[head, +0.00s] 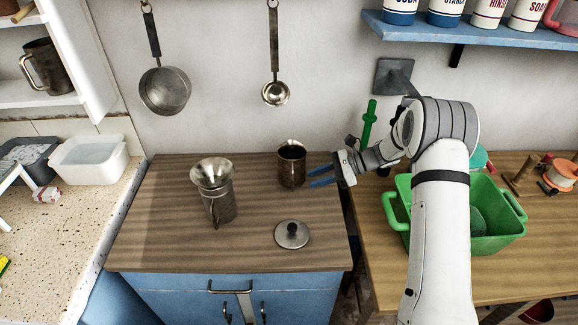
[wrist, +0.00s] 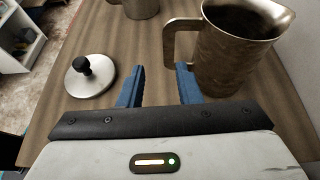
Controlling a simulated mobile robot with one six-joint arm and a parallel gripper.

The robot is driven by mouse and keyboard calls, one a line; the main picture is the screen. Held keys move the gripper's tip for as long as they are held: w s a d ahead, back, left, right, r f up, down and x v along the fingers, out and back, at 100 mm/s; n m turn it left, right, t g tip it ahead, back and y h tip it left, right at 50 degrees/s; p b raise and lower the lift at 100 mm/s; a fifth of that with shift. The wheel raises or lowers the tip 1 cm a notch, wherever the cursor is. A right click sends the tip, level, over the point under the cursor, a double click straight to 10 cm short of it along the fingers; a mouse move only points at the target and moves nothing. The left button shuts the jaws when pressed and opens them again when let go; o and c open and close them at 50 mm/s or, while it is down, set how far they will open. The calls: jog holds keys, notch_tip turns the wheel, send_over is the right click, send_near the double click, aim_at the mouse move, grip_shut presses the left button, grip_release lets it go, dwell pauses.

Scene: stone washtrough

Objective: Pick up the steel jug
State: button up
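A worn steel jug (head: 291,165) with an open top stands upright on the wooden top of the blue cabinet. In the wrist view the jug (wrist: 235,55) is at the upper right, its handle pointing left. My gripper (head: 309,177) is just right of this jug in the head view, low over the wood. In the wrist view my gripper (wrist: 160,67) is open, with nothing between its blue fingers. The right finger is close to the handle and lower jug; I cannot tell whether they touch.
A steel vessel with a funnel (head: 214,190) and a round knobbed lid (head: 292,234) stand nearby on the cabinet. A green basin (head: 470,235) sits on the right table. A similar jug (head: 47,68) is on the left shelf. A pan and ladle hang behind.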

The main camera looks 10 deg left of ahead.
aim_at(292, 185)
jog(key=shift+w+a+f+m, duration=0.15)
jog(key=shift+w+f+m, duration=0.15)
jog(key=shift+w+f, duration=0.25)
jog(key=shift+a+f+y, duration=0.2)
jog(key=shift+a+y, duration=0.05)
jog(key=shift+y, duration=0.05)
jog(key=p+x, duration=0.2)
jog(key=x, duration=0.5)
jog(key=shift+s+a+f, duration=0.1)
jog(key=shift+a+f, duration=0.05)
jog(key=shift+a, duration=0.15)
grip_shut()
dwell(0.4)
